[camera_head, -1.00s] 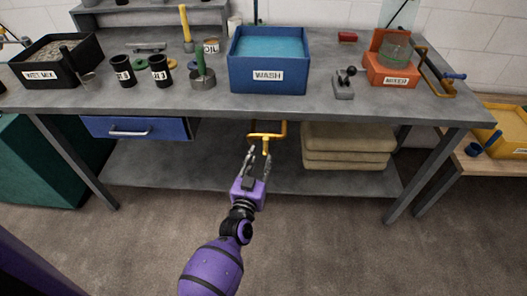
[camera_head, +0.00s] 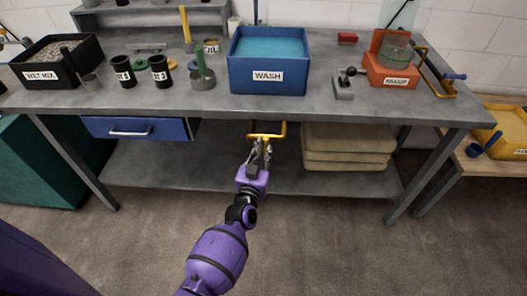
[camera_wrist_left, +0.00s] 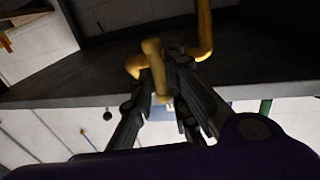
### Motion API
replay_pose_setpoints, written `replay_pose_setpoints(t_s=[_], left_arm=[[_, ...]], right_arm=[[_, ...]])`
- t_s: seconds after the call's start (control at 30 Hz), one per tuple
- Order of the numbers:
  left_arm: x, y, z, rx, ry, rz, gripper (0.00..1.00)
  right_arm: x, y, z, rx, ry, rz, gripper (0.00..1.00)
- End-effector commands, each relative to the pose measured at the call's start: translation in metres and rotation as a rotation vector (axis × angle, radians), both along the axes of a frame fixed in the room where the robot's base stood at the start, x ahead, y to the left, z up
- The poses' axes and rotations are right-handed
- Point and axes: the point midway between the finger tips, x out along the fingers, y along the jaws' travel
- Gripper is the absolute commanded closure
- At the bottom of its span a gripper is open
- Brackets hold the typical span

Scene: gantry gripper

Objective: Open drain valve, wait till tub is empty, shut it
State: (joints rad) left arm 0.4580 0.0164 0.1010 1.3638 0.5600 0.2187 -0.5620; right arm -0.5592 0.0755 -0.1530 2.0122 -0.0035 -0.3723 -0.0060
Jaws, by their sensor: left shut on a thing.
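The blue WASH tub (camera_head: 267,77) stands on the bench with light blue water (camera_head: 268,45) in it. Below the bench edge under the tub is a yellow pipe (camera_head: 283,130). My left gripper (camera_head: 261,148) is at its lower left part. In the left wrist view the yellow valve handle (camera_wrist_left: 154,65) hangs between the fingers of my left gripper (camera_wrist_left: 163,92), which are shut on it. Its lower end is partly hidden by the fingers. Whether the valve is open cannot be told. My right gripper is not in view.
The bench edge (camera_head: 350,111) overhangs my left gripper. A blue drawer (camera_head: 160,129) is to the left, and stacked beige sacks (camera_head: 347,143) lie on the lower shelf to the right. A grey lever box (camera_head: 343,88) stands right of the tub. The floor in front is clear.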

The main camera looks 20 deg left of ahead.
Motion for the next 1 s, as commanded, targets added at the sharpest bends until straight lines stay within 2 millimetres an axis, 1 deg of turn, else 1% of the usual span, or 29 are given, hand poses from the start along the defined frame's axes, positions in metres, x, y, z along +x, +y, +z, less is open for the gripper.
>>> replay_pose_setpoints(t_s=[0.23,0.43,0.6,0.87,1.0], left_arm=[[0.0,-0.002,-0.002,-0.031,-0.008,-0.004,1.0],[-0.001,-0.003,-0.004,-0.126,-0.035,-0.004,1.0],[-0.001,-0.003,-0.006,-0.261,-0.071,-0.005,1.0],[0.0,-0.004,-0.007,-0.501,-0.14,-0.005,1.0],[0.0,-0.004,-0.007,-0.628,-0.177,-0.005,1.0]], right_arm=[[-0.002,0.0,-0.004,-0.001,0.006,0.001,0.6],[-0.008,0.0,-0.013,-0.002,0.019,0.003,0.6],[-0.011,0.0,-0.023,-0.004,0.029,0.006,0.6],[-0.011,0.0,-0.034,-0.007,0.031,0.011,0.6],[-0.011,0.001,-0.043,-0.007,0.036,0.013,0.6]])
